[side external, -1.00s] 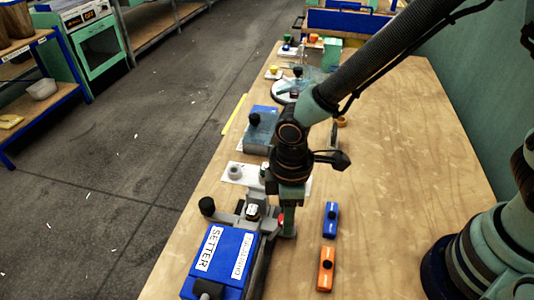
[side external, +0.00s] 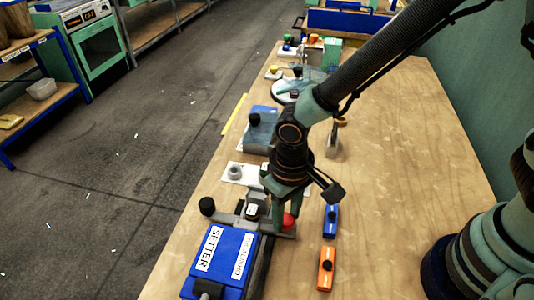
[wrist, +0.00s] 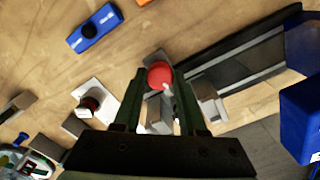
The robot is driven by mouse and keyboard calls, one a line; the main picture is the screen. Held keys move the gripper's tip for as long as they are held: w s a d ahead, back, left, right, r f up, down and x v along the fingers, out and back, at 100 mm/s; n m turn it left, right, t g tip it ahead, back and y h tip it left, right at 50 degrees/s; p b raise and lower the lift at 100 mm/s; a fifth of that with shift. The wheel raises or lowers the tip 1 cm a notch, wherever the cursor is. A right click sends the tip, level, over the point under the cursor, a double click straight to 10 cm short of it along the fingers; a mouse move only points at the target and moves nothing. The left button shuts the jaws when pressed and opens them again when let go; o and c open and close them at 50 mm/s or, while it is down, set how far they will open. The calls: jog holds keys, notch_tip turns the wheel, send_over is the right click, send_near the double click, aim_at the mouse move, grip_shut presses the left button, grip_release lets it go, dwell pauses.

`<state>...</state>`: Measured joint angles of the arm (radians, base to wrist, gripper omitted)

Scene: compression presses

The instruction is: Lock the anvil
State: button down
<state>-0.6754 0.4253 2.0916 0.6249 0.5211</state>
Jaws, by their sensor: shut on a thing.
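The blue press labelled SETTER (side external: 222,258) stands at the front left edge of the bench, with a grey metal frame at its far end. A red ball knob (side external: 289,220) sits at the right end of that frame. My gripper (side external: 282,225) points down there, and its fingers are around the knob. In the wrist view the red knob (wrist: 159,74) shows between the two fingertips, and my gripper (wrist: 158,80) is shut on it. A part named as the anvil cannot be made out for sure; small metal blocks lie partly hidden behind the fingers.
A blue block (side external: 331,220) and an orange block (side external: 326,268), each with a black knob, lie right of the press. A white plate with a grey round piece (side external: 235,172) and a blue-grey device (side external: 258,132) stand behind.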

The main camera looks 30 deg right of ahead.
aim_at(287, 219)
jog(key=shift+m, duration=0.8)
jog(key=shift+c, duration=2.3)
grip_release()
jog(key=shift+r, duration=0.1)
notch_tip(287, 219, up, 12)
